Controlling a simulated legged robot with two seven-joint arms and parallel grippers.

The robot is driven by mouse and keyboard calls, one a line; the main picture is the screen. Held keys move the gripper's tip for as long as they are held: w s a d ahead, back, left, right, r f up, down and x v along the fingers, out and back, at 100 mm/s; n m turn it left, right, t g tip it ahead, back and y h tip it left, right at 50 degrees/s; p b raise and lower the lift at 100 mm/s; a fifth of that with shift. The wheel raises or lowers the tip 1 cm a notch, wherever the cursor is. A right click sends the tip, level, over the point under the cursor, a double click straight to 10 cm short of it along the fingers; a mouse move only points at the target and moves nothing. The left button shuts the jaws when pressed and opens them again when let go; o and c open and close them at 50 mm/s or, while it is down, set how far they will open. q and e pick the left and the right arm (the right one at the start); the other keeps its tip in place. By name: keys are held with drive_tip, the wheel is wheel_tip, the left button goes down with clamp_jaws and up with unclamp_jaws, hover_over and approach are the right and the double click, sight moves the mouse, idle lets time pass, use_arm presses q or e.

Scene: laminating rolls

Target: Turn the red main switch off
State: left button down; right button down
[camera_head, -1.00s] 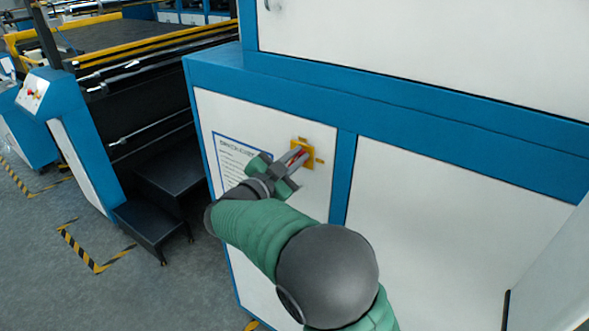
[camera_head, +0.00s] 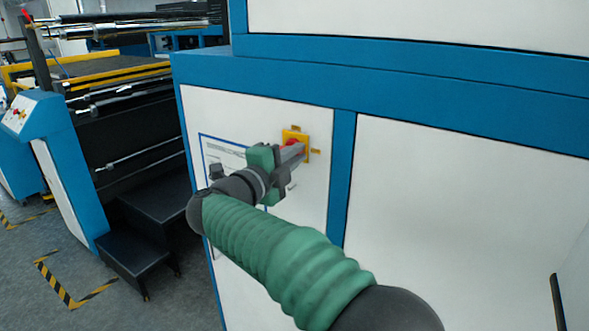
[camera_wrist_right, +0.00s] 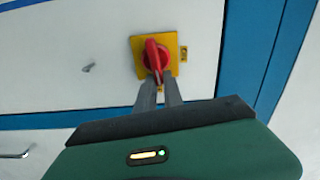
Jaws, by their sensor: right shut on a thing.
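The red main switch (camera_head: 291,143) sits on a yellow square plate (camera_head: 302,135) on the white cabinet panel in the head view. In the right wrist view the red handle (camera_wrist_right: 152,56) stands nearly upright on its yellow plate (camera_wrist_right: 174,48), its lower end between the fingertips. My right gripper (camera_head: 300,152) is shut on the handle; its fingers also show in the wrist view (camera_wrist_right: 159,82). In the head view the fingers hide part of the switch. My left gripper is not in view.
A printed notice (camera_head: 222,155) is on the panel, partly behind my right gripper. The blue frame (camera_head: 342,180) of the cabinet runs right of the switch. Black steps (camera_head: 140,250) and a machine with rollers stand at the left. Striped floor marking (camera_head: 60,290) lies at lower left.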

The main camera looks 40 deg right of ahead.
drive_tip(key=shift+f+m+b, duration=0.55)
drive_tip(key=shift+m+b, duration=0.15)
drive_tip(key=shift+b, duration=0.2)
drive_tip(key=c, duration=1.5)
unclamp_jaws()
drive_tip(key=shift+w, duration=0.1)
drive_tip(key=shift+o, duration=0.2)
drive_tip(key=shift+w+r, duration=0.1)
drive_tip(key=shift+r, duration=0.05)
drive_tip(key=b+v, duration=0.2)
drive_tip(key=v, duration=1.5)
